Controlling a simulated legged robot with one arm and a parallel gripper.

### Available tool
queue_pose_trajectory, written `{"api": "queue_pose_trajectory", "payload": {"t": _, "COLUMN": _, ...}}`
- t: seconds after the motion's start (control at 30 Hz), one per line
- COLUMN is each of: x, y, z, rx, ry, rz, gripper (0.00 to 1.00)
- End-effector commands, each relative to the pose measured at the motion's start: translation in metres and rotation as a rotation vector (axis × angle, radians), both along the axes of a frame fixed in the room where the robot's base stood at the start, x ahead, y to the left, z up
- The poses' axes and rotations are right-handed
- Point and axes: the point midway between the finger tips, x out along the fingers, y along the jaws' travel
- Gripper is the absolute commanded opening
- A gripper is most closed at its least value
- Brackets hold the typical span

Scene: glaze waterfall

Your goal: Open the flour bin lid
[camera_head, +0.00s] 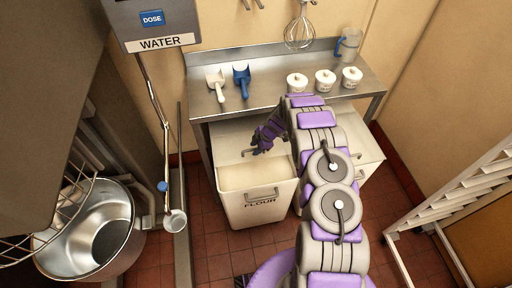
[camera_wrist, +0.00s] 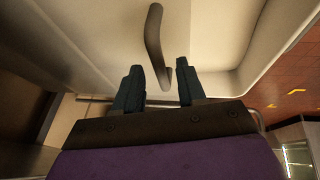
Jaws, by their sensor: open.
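The white flour bin (camera_head: 260,211), marked FLOUR, stands on the floor under the steel table. Its front top part is open and pale flour (camera_head: 252,175) shows inside. The lid (camera_head: 232,140) is at the back of the opening, folded back or tilted up; its exact angle is hard to tell. A grey bar handle is on the lid, and it shows large in the wrist view (camera_wrist: 154,45). My gripper (camera_head: 260,148) is at this handle, partly hiding it. In the wrist view, my gripper (camera_wrist: 160,75) has its two dark fingers apart, with the handle's near end between or just beyond their tips.
A steel table (camera_head: 270,108) overhangs the bin, holding a white scoop (camera_head: 217,84), a blue scoop (camera_head: 242,80) and several white tubs. A second white bin (camera_head: 368,158) stands at right, partly behind my arm. A steel bowl (camera_head: 92,228) is at left and a rack (camera_head: 455,188) at right.

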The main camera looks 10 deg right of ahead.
Motion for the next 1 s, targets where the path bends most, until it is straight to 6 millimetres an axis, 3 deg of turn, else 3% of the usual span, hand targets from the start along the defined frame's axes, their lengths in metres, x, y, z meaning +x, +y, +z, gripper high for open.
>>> {"api": "queue_pose_trajectory", "payload": {"t": 0.13, "x": 0.0001, "y": -0.0002, "z": 0.0004, "rx": 0.000, "ry": 0.000, "rz": 0.000, "gripper": 0.40}}
{"api": "queue_pose_trajectory", "payload": {"t": 0.57, "x": 0.0000, "y": -0.0002, "z": 0.0005, "rx": 0.000, "ry": 0.000, "rz": 0.000, "gripper": 0.00}}
{"api": "queue_pose_trajectory", "payload": {"t": 1.0, "x": 0.0002, "y": -0.0003, "z": 0.0007, "rx": 0.000, "ry": -0.001, "rz": 0.001, "gripper": 0.00}}
